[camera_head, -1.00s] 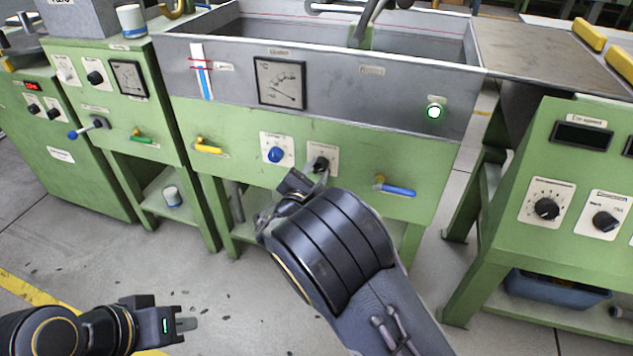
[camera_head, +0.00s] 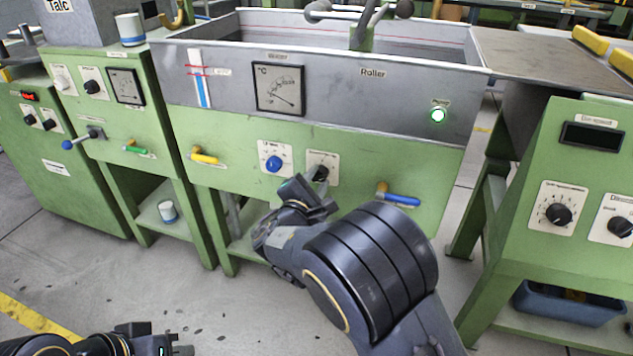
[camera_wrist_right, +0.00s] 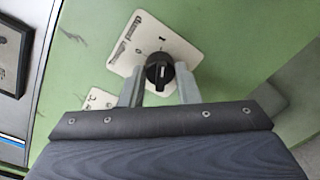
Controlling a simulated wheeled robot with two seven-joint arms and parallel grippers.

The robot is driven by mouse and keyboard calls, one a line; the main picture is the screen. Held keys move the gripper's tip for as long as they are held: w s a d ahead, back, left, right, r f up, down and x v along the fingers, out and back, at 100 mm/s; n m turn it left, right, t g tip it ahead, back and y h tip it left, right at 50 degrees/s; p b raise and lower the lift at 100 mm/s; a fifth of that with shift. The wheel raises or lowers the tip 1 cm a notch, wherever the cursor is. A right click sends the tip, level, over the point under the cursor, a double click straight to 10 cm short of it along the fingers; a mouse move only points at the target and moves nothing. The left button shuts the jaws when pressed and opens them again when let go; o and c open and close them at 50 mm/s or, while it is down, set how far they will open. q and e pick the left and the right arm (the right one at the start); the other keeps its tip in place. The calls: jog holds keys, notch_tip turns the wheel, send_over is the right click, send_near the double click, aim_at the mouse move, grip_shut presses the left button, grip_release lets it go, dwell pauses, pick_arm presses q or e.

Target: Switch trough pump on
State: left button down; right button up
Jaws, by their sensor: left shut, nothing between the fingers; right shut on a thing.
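The trough (camera_head: 360,85) is a grey metal basin on a green front panel. On the panel sits a black rotary knob (camera_head: 319,172) on a white plate. In the right wrist view the plate (camera_wrist_right: 150,42) carries a 0 and a 1 above the knob (camera_wrist_right: 160,72). My right gripper (camera_wrist_right: 160,90) is shut on this knob, one finger on each side. I cannot tell clearly which mark the knob points to. A round lamp (camera_head: 437,115) right on the trough front glows green. My left gripper (camera_head: 182,350) is shut and empty at the bottom left, partly cut off.
A blue knob (camera_head: 273,163) is just left of the black one. A yellow lever (camera_head: 205,158) and a blue-handled lever (camera_head: 398,198) stick out of the panel. A gauge (camera_head: 279,88) is above. Another green cabinet (camera_head: 545,245) stands at right. Open floor lies front left.

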jog(key=o, duration=1)
jog(key=p+v, duration=0.2)
jog(key=v, duration=0.5)
jog(key=shift+s+a, duration=0.15)
jog(key=shift+s, duration=0.25)
